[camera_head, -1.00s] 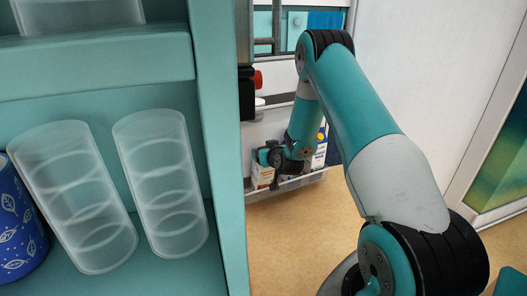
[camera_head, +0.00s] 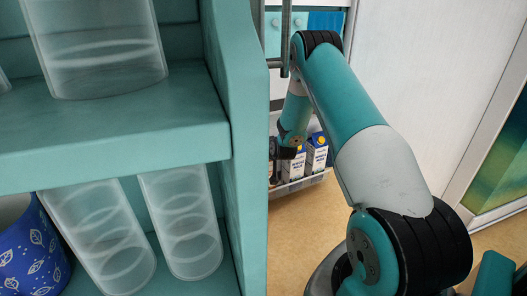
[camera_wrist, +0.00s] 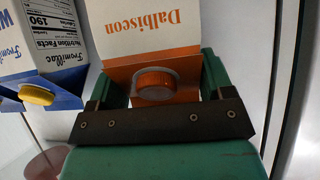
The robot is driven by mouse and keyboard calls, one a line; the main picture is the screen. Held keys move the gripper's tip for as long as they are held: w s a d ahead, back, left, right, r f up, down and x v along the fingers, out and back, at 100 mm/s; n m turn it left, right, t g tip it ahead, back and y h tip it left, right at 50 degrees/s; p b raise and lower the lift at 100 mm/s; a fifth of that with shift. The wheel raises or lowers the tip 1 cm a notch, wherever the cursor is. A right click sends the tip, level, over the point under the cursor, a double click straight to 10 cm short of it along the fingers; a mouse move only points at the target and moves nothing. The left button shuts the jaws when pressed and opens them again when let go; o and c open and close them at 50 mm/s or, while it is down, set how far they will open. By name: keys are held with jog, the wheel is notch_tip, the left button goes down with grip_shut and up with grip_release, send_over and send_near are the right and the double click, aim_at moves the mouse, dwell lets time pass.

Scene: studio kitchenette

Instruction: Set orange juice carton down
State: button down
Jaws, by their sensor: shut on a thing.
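The orange juice carton (camera_wrist: 150,38), white and orange with an orange cap, is between the two fingers of my gripper (camera_wrist: 163,78) in the wrist view. The fingers are shut on it at its top end. In the head view my gripper is mostly hidden behind the teal shelf side, and I cannot make out the carton there. Whether its base touches anything is hidden.
Blue-and-white milk cartons (camera_head: 317,152) stand in a rack (camera_head: 300,183) right of my gripper; one carton (camera_wrist: 38,50) shows close by in the wrist view. A teal shelf (camera_head: 120,135) with clear cups (camera_head: 182,222) and a blue patterned container (camera_head: 30,255) fills the left.

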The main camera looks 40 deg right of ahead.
jog(key=shift+w, duration=0.15)
grip_release()
jog(key=shift+f, duration=0.15)
jog(key=shift+s+a+r, duration=0.1)
jog(key=shift+s+r, duration=0.1)
jog(key=shift+r, duration=0.05)
jog(key=p+v, duration=0.5)
jog(key=v, duration=0.6)
jog(key=shift+s, duration=0.35)
jog(key=shift+r, duration=0.1)
